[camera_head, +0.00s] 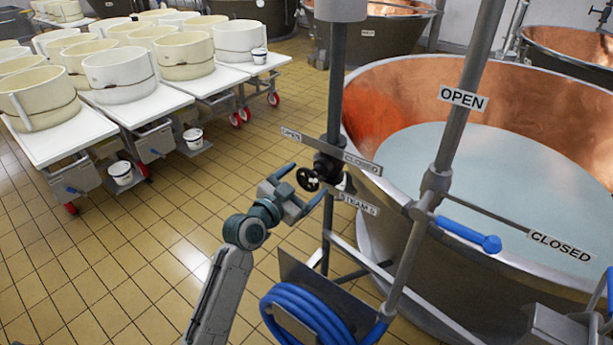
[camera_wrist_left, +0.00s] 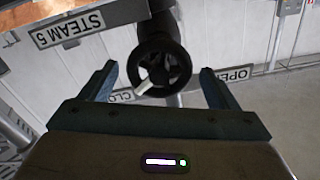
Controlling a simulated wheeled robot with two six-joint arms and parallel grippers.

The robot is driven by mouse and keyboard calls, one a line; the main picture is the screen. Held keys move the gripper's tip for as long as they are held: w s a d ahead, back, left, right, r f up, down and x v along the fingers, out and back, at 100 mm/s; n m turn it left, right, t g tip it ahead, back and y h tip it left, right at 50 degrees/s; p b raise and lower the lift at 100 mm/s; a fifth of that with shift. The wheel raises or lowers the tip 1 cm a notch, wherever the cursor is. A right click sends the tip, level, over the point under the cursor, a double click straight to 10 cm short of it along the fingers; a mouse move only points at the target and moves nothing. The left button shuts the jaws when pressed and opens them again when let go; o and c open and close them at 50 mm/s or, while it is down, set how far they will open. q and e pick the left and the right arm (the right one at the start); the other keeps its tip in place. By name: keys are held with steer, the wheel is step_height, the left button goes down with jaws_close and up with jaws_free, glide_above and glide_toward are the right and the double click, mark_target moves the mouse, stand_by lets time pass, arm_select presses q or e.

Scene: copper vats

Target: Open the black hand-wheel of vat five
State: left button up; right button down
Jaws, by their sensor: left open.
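The black hand-wheel (camera_head: 308,179) sits on a valve on the vertical pipe beside the copper vat (camera_head: 400,222). A sign reading STEAM 5 (camera_head: 357,204) hangs just below it, and a plate marked OPEN and CLOSED (camera_head: 362,164) is behind it. My left gripper (camera_head: 307,185) is open, with its fingers pointing at the wheel. In the left wrist view the wheel (camera_wrist_left: 164,68) shows ahead and between the two spread fingers (camera_wrist_left: 160,84), apparently not touched. The STEAM 5 sign also shows there (camera_wrist_left: 75,28). My right gripper is not in view.
A blue lever (camera_head: 468,234) and a thick pipe with an OPEN sign (camera_head: 463,97) stand right of the wheel. A coiled blue hose (camera_head: 300,310) hangs below. White tables with cheese moulds (camera_head: 120,75) stand at left. The tiled floor between is clear.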

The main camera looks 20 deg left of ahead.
arm_select(q)
steer(key=shift+w+d, duration=0.25)
steer(key=shift+w, duration=0.45)
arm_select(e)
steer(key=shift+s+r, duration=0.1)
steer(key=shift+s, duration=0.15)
arm_select(q)
steer(key=c, duration=1)
steer(key=shift+o, duration=0.2)
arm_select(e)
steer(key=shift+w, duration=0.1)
